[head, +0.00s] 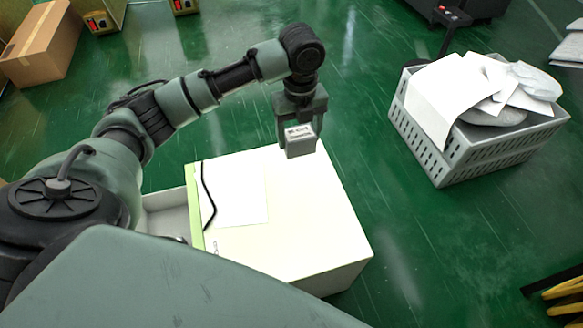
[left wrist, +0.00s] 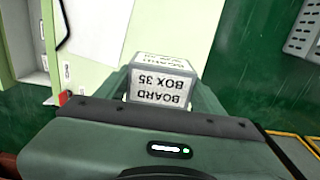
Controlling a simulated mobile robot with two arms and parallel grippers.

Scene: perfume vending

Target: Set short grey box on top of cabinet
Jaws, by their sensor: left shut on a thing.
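The short grey box (head: 300,142) has a pale label and is held in my left gripper (head: 302,122), over the far edge of the cabinet top. The box also shows in the left wrist view (left wrist: 160,85), with the printed words "BOARD BOX 35", between the two fingers of the gripper. The cabinet (head: 315,220) is white with a light green edge strip. I cannot tell whether the box touches the cabinet top. My right gripper is not in view.
A white sheet (head: 235,195) and a black cable (head: 207,195) lie on the cabinet's left part. An open drawer (head: 165,205) is at its left side. A grey crate (head: 470,155) with papers stands on the green floor to the right. A cardboard box (head: 42,45) is at top left.

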